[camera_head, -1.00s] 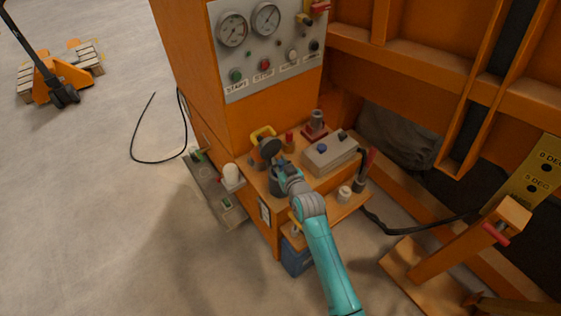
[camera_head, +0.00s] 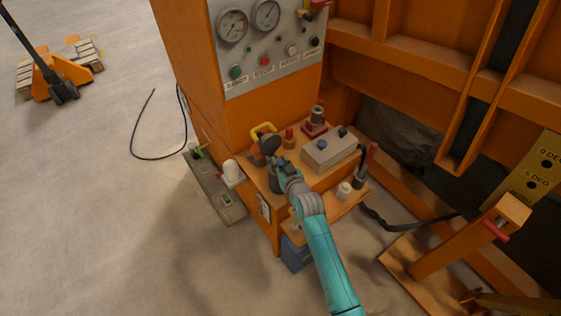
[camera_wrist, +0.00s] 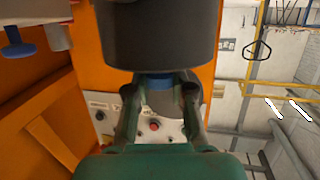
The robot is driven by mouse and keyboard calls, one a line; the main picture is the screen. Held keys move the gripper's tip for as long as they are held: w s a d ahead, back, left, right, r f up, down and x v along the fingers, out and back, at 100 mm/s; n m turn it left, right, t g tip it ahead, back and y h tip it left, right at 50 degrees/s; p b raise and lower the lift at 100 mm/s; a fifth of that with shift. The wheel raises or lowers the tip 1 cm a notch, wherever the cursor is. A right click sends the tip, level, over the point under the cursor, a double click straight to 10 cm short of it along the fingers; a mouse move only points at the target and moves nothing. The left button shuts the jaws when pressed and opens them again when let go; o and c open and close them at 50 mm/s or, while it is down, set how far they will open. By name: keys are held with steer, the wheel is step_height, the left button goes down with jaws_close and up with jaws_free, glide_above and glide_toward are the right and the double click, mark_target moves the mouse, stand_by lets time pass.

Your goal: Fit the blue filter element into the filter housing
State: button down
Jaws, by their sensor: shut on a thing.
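My gripper (camera_wrist: 160,105) is shut on the blue filter element (camera_wrist: 160,82), of which only a blue band shows between the fingers. The dark cylindrical filter housing (camera_wrist: 157,35) fills the top of the wrist view, which appears upside down. The blue band meets the housing's rim; how deep the element sits inside is hidden. In the head view, my gripper (camera_head: 283,171) is over the dark housing (camera_head: 274,184) at the bench's left part, and the blue element cannot be made out. A dark round part (camera_head: 271,145) stands just behind my gripper.
A gauge panel (camera_head: 270,45) rises behind. A side tray (camera_head: 220,190) lies left; open floor is further left.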

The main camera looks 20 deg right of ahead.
steer(key=shift+f, duration=0.25)
steer(key=c, duration=0.9)
jaws_free()
steer(key=v, duration=1.2)
